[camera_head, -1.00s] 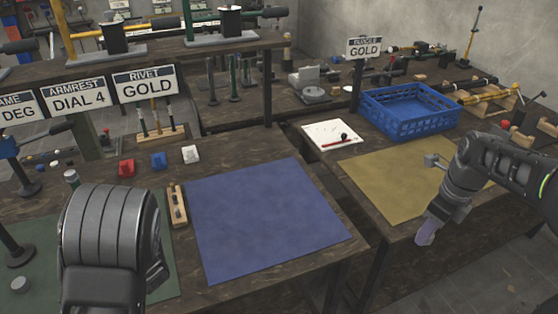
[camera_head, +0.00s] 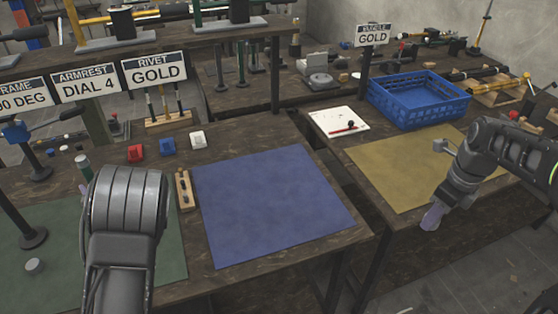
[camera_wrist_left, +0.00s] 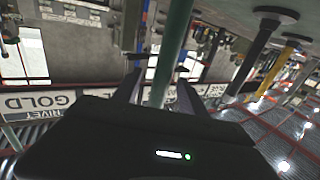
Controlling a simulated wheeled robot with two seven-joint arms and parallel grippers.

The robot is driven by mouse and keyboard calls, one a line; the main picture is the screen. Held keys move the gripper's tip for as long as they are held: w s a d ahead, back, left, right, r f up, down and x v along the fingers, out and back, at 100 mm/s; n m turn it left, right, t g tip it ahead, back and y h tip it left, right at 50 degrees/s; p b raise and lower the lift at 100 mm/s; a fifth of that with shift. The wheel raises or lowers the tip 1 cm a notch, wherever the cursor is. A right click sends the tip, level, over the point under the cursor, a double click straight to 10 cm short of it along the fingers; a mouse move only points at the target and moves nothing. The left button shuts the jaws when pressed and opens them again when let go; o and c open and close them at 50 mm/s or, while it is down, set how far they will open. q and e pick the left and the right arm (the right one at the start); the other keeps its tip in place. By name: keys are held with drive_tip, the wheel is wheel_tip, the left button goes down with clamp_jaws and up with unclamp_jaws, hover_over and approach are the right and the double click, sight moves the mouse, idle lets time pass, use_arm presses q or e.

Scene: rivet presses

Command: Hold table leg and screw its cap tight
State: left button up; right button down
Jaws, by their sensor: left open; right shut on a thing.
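In the left wrist view, my left gripper (camera_wrist_left: 158,92) is open, with a green upright tube (camera_wrist_left: 172,48), which looks like the table leg, between its fingers. I cannot tell whether they touch it. I cannot tell whether this piece is the cap.
A blue mat (camera_head: 270,205) lies clear in the middle. A green mat (camera_head: 45,240) is at left, a tan mat (camera_head: 400,170) at right. A blue crate (camera_head: 418,112) stands behind the tan mat.

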drive_tip(key=shift+r, duration=0.25)
drive_tip(key=shift+r+p, duration=0.65)
drive_tip(key=shift+p, duration=0.25)
use_arm(q)
drive_tip(key=x, duration=0.5)
drive_tip(key=shift+a+f, duration=0.1)
drive_tip(key=shift+a, duration=0.1)
drive_tip(key=shift+c, duration=0.2)
clamp_jaws()
idle(0.5)
